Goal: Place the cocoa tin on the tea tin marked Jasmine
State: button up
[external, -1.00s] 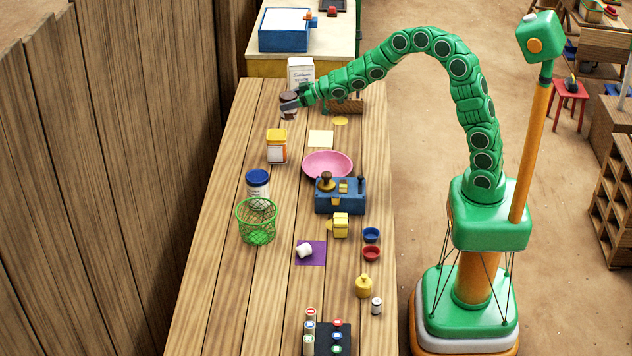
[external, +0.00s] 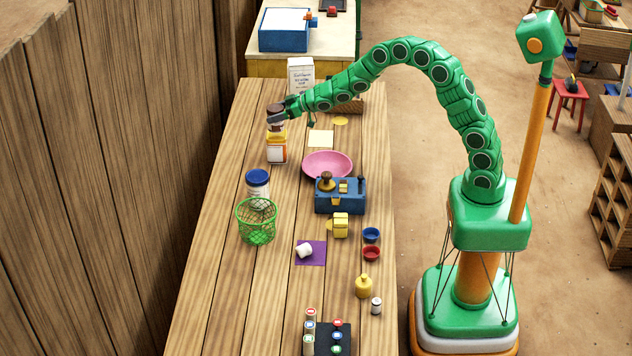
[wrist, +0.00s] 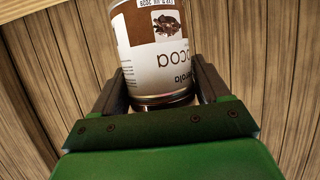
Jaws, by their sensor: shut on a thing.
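The cocoa tin (wrist: 155,50), brown and white with "cocoa" printed on it, fills the middle of the wrist view. My gripper (external: 277,119) is shut on it, with one finger on each side. In the external view the cocoa tin (external: 275,109) is directly above a yellow-lidded tin with a white and orange label (external: 276,150). I cannot tell whether the two touch. A blue-lidded tin (external: 258,186) stands nearer the camera, partly behind the green basket. The name Jasmine is not readable on either tin.
A green wire basket (external: 256,222) stands in front of the blue-lidded tin. A pink bowl (external: 327,164) and a blue box with a knob (external: 340,196) are to the right. A white box (external: 300,76) stands behind my gripper. The table's left strip is clear.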

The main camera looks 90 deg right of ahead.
jog(key=shift+f, duration=1.15)
jog(key=shift+f, duration=0.2)
jog(key=o, duration=1.1)
jog(key=shift+r, duration=0.2)
jog(key=shift+v, duration=6.05)
jog(key=s+a+r+g, duration=0.2)
jog(key=s+a+g, duration=0.3)
jog(key=s, duration=1.1)
jog(key=s+a+r+g, duration=0.2)
jog(key=s+a+g, duration=0.3)
jog(key=s+a, duration=0.6)
jog(key=s+a+r+g, duration=0.2)
jog(key=s+a+g, duration=0.3)
jog(key=s, duration=1.8)
jog(key=a, duration=0.4)
jog(key=shift+r, duration=0.1)
